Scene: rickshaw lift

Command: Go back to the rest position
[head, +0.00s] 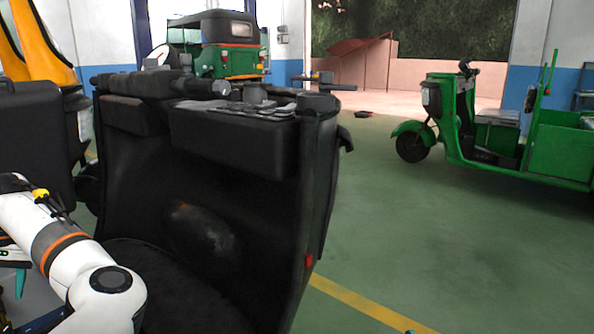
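My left arm comes in from the lower left, white with orange rings. Teal-tipped parts that look like my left gripper (38,298) show low at the left edge, partly cut off and partly behind the arm. I cannot tell whether it is open or shut, and I see nothing held in it. A tiny teal tip at the bottom edge, right of centre, may belong to my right gripper (410,331); the rest of it is out of the picture. The black front body of a rickshaw (260,195), with handlebar and dark seat, stands close ahead, just right of my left arm.
A green three-wheeled rickshaw (460,125) stands at the right. Another green one with a black roof (231,45) is behind. A yellow vehicle (42,42) is at the far left. Green floor (420,240) with a yellow line (360,304) is clear at right.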

